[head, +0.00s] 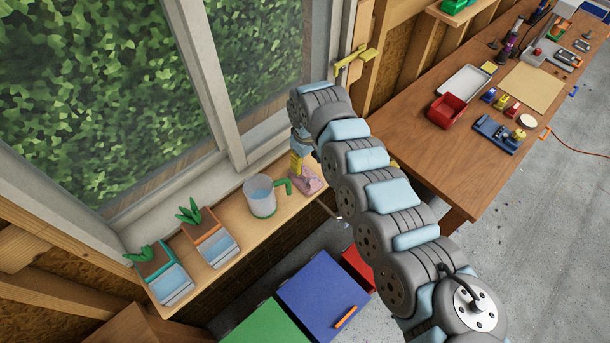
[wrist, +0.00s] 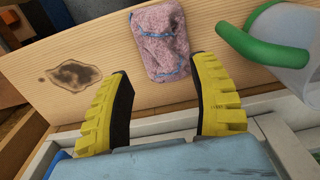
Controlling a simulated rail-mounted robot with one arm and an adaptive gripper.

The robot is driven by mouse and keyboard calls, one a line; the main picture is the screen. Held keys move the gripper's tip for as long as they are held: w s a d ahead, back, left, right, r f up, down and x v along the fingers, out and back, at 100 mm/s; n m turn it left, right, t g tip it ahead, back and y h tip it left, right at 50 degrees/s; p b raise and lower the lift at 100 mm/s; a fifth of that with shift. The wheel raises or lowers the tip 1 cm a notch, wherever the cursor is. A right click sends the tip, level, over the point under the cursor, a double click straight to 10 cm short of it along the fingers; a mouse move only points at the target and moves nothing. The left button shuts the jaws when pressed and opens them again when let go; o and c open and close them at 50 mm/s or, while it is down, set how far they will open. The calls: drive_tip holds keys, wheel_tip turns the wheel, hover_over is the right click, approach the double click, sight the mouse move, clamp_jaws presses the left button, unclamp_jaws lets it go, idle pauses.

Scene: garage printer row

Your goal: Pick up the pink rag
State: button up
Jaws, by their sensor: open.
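The pink rag (head: 309,181) lies on the wooden window ledge in the head view, right of the clear jug and partly hidden by my arm. In the wrist view the rag (wrist: 162,42) is a folded pink cloth with blue stripes, flat on the wood. My gripper (wrist: 163,72) is open, its two yellow ribbed fingers wide apart with nothing between them. The rag shows ahead of the fingertips, sideways between them. In the head view my gripper (head: 297,165) hangs over the ledge beside the rag; the exact height gap is hard to tell.
A clear jug (head: 260,196) with a green handle (wrist: 262,45) stands close to the rag. Two planters (head: 215,247) (head: 168,283) stand further left on the ledge (head: 238,240). A dark stain (wrist: 72,76) marks the wood. The window frame (head: 228,130) rises behind; a workbench (head: 420,150) is at right.

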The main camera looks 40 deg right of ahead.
sight(306, 175)
drive_tip(key=shift+s+a+f+p, duration=0.15)
drive_tip(key=shift+f+p, duration=0.3)
drive_tip(key=shift+f, duration=1.2)
drive_tip(key=shift+s+a+f+p, duration=0.1)
drive_tip(key=shift+f+p, duration=0.3)
drive_tip(key=shift+f, duration=1.2)
clamp_jaws()
